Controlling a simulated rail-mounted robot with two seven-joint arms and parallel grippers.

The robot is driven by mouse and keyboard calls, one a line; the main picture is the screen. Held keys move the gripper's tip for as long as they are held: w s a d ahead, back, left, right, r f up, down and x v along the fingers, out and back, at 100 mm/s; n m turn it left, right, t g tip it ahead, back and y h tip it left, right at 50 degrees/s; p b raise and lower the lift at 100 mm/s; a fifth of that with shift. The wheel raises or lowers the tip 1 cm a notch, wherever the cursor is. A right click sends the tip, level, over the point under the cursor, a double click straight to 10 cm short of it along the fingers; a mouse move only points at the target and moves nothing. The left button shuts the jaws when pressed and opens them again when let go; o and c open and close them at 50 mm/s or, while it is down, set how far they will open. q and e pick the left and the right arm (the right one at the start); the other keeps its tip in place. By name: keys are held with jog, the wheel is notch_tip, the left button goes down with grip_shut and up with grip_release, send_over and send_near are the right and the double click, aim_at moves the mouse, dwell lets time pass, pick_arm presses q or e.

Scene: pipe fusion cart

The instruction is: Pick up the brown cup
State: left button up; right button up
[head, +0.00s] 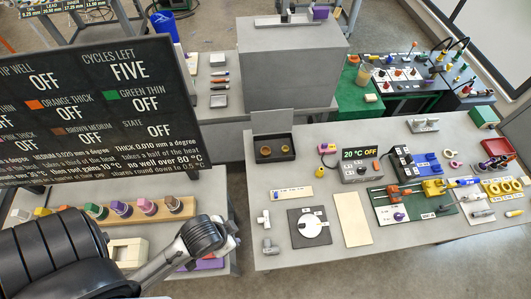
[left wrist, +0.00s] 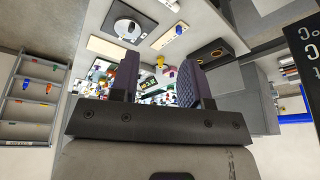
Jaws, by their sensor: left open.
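A wooden rack (head: 150,215) on the left bench holds a row of small cups in different colours. A brownish cup (head: 173,203) sits at its right end; it is too small to be sure of its colour. My left arm reaches in from the lower left in the head view, in front of the bench, its end just right of the rack and nearer the camera. The left gripper shows in the left wrist view (left wrist: 157,82), with two dark ribbed fingers spread and nothing held between them. My right gripper is out of view.
A black sign board (head: 100,110) stands above the left bench. A cream block (head: 127,252) lies in front of the rack. The right table carries a dark tray (head: 274,158) with brass rings, a dial plate (head: 310,239) and a beige board (head: 352,235). Floor separates the tables.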

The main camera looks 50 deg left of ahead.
pick_arm(q)
jog(key=o, duration=0.5)
